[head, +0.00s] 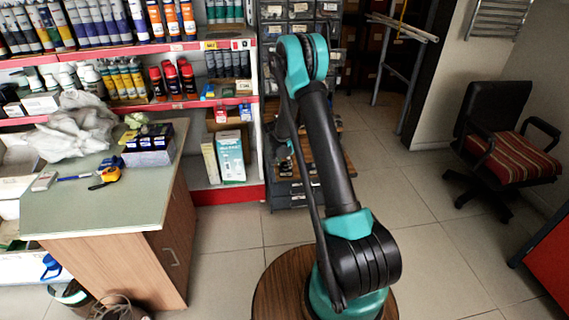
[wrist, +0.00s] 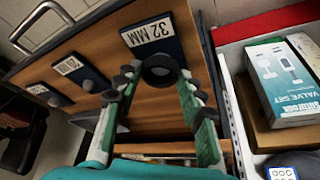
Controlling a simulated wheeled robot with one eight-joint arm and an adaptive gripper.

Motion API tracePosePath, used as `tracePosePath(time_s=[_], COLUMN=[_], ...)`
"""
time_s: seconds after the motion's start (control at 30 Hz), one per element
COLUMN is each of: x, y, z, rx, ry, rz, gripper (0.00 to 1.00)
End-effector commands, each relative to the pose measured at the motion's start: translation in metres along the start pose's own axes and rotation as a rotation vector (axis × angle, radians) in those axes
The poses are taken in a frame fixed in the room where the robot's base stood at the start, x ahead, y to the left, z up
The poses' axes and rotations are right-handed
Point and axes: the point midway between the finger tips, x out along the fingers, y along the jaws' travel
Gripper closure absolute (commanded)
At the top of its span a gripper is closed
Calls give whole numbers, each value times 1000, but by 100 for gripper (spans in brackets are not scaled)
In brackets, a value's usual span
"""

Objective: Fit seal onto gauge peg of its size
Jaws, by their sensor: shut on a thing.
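In the wrist view my gripper (wrist: 160,82) has green fingers with dark pads, shut on a black ring seal (wrist: 160,70). The seal is in front of the lower part of a dark plate (wrist: 178,46) labelled 32 MM. I cannot tell whether the seal is around that plate's peg or only before it. To the left, a second plate (wrist: 72,70) and a third plate (wrist: 43,90) each carry a grey peg (wrist: 88,85) and (wrist: 53,101); their labels are hard to read. In the head view my arm hides the gripper and seal.
The plates are on a wooden board (wrist: 125,60). A shelf with a white-and-teal box (wrist: 288,80) is close on the right in the wrist view. In the head view a counter (head: 90,208) stands left and a chair (head: 505,150) right, with open floor (head: 440,230) between.

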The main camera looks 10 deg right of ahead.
Motion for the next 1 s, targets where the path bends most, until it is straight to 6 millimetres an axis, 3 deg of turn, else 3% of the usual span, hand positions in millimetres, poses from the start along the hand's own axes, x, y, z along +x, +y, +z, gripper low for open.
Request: tracePosePath(time_s=[0.83,0.87,0.9,1.0], x=[11,11,11,11], y=[0,0,0,0], z=[4,4,4,4], rx=[0,0,0,0], ry=[0,0,0,0], rz=[0,0,0,0], gripper=[74,59,54,52])
